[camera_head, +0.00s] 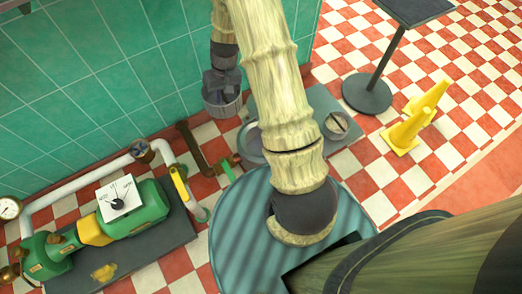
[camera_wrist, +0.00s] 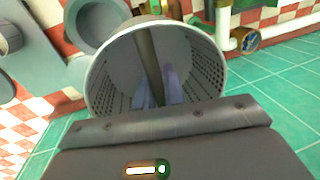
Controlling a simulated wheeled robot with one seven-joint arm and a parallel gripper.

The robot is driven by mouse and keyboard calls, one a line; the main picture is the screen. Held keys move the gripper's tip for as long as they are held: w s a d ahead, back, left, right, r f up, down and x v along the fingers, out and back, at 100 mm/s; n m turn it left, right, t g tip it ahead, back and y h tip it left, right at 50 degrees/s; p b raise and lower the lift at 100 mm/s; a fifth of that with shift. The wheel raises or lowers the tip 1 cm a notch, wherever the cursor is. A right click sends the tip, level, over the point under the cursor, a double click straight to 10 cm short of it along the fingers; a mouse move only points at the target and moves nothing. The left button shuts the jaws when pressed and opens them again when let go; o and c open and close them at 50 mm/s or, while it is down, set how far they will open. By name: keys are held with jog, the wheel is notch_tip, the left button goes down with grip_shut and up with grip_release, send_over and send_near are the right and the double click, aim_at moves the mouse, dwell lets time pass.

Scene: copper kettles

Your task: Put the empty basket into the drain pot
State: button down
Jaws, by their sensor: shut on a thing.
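The basket (camera_head: 222,106) is a grey metal cylinder with a bar across its mouth. It hangs from my gripper (camera_head: 221,84) near the green tiled wall in the head view. In the wrist view the basket (camera_wrist: 206,62) faces the camera, with perforated sides and no contents visible. My gripper's fingers (camera_wrist: 160,88) reach into its mouth at the bar and are shut on it. A round grey pot (camera_head: 247,146), likely the drain pot, stands right of and below the basket, partly hidden by my arm. The pot (camera_wrist: 97,20) also shows at the wrist view's upper left, apart from the basket.
A smaller round vessel (camera_head: 338,125) sits on a grey plate (camera_head: 352,146) to the right. A green pump (camera_head: 130,215) with white piping is at lower left.

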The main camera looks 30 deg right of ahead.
jog(key=b, duration=1)
send_over(259, 151)
notch_tip(259, 151, down, 22)
jog(key=shift+d+f+p, duration=0.15)
jog(key=shift+d+p, duration=0.15)
jog(key=shift+d, duration=0.15)
notch_tip(259, 151, down, 14)
jog(key=b, duration=0.8)
jog(key=shift+f, duration=0.1)
jog(key=shift+f+b, duration=1.4)
jog(key=shift+f, duration=0.55)
jog(key=shift+f, duration=0.1)
